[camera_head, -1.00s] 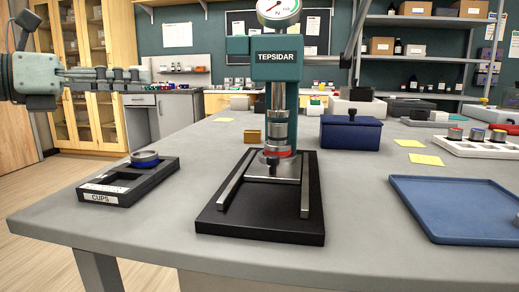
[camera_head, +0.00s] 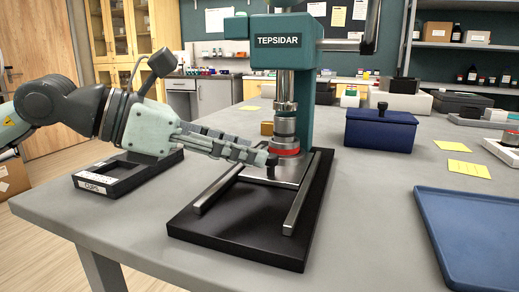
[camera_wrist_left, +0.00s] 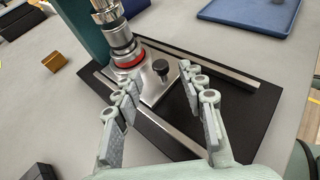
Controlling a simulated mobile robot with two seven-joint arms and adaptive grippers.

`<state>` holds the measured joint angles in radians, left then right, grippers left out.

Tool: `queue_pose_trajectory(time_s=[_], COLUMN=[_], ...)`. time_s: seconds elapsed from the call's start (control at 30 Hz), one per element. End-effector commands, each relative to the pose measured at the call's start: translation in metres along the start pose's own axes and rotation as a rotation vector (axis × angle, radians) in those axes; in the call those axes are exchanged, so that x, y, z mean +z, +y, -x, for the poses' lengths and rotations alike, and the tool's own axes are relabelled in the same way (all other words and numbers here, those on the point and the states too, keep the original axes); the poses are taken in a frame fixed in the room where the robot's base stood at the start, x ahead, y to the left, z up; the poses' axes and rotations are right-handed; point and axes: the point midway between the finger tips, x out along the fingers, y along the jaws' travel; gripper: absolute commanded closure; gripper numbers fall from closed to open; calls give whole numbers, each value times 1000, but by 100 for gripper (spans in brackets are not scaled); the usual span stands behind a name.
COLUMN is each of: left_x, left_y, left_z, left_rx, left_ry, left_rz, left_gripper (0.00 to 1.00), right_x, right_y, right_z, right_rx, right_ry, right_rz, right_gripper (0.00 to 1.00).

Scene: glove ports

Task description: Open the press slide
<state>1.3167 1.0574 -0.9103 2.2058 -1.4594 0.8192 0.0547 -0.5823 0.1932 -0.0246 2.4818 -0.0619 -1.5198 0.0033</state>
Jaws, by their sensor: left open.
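The green press marked TEPSIDAR (camera_head: 290,57) stands on a black base (camera_head: 235,250) with two metal rails. Its slide, a metal plate (camera_head: 262,176), lies at the back of the rails under the press column. A black knob stands upright on the slide's front part and shows clearly in the left wrist view (camera_wrist_left: 161,68). My left gripper (camera_head: 262,157) reaches in from the left at the slide. In the left wrist view its open fingers (camera_wrist_left: 159,78) point towards the knob, one to each side, with nothing between them. I cannot tell whether they touch it. My right gripper is not in view.
The black CUPS tray (camera_head: 82,185) sits at the left, partly behind my arm. A blue box (camera_head: 380,132) stands behind the press to the right. A blue tray (camera_head: 480,240) lies at the right. The bench right of the press base is clear.

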Motion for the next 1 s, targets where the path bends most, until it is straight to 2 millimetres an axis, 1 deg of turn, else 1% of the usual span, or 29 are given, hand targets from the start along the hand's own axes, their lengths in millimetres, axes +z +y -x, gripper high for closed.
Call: queue_pose_trajectory(time_s=[0.03, 0.1, 0.2, 0.33, 0.53, 0.57, 0.87, 1.0], left_x=[2, 2, 1, 1, 0, 0, 0, 0], left_y=[-1, -1, 0, 0, 0, 0, 0, 0], left_z=[-8, -17, -25, -30, -30, -30, -30, -30], left_rx=[-3, -2, -1, 0, 1, 1, 0, 0], left_ry=[-1, -1, -1, -2, -1, -1, -1, -1], left_rz=[-2, -2, -1, 0, 0, 0, 0, 0], left_gripper=[59, 59, 59, 59, 59, 62, 99, 100], right_x=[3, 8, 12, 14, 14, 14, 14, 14], right_y=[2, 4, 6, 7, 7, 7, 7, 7], right_z=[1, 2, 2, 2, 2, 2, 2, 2], right_rx=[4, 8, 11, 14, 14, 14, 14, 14], right_ry=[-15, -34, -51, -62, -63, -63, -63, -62], right_rz=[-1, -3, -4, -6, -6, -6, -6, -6], right_gripper=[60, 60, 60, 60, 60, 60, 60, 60])
